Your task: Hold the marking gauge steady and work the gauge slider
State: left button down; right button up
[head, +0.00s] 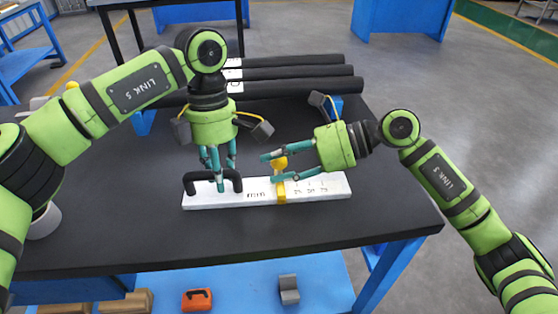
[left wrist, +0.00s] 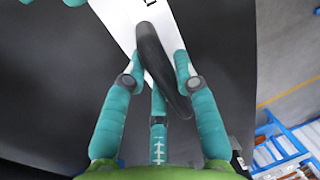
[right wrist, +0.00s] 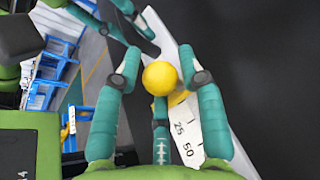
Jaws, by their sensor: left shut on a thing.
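The marking gauge (head: 235,196) is a long white bar with printed scale marks, lying flat on the dark table. A black bow handle (head: 190,182) stands on its left end. My left gripper (head: 218,180) comes down from above and is shut on that handle, as the left wrist view shows the handle (left wrist: 152,55) between its fingers. The yellow gauge slider (head: 281,190) sits around the bar right of the middle, with a round yellow knob (right wrist: 160,78) on top. My right gripper (head: 272,168) is open, with its fingers on either side of the knob and small gaps.
Several dark rollers or tubes (head: 300,72) lie along the table's far edge. The dark table top (head: 120,215) is clear around the gauge. Below, a blue shelf (head: 240,290) holds an orange case (head: 198,299), a grey block (head: 289,289) and brown boxes (head: 125,300).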

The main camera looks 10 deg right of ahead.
pick_arm(q)
jog(key=shift+f, duration=0.2)
pick_arm(e)
jog(key=shift+a+f, duration=0.1)
jog(key=shift+a, duration=0.1)
grip_shut()
jog(key=d, duration=0.7)
jog(key=shift+s+d, duration=0.15)
jog(key=shift+d, duration=0.15)
grip_release()
jog(key=shift+d, duration=0.1)
